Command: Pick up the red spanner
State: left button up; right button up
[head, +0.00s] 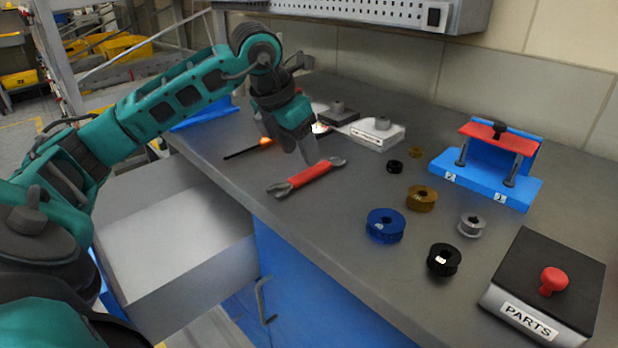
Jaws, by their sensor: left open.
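The red spanner (312,177) lies on the grey worktop near its front edge, with a red handle and grey metal ends. My left gripper (308,157) points down just behind the spanner's handle, its fingertips close to it. Its jaws are open and look empty. I cannot tell whether the fingertips touch the handle. My right gripper is not in view.
A screwdriver-like tool (246,149) lies left of the spanner. Several spools, including a blue one (385,226), stand to the right. A blue stand (487,180) and a PARTS box (548,285) are farther right. An open drawer (180,250) juts out below.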

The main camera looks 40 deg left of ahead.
aim_at(308, 172)
pick_arm(q)
jog(key=shift+b+x, duration=0.45)
jog(key=shift+x, duration=2.35)
jog(key=shift+a, duration=0.1)
jog(key=shift+c, duration=0.4)
jog(key=shift+r, duration=0.1)
grip_shut()
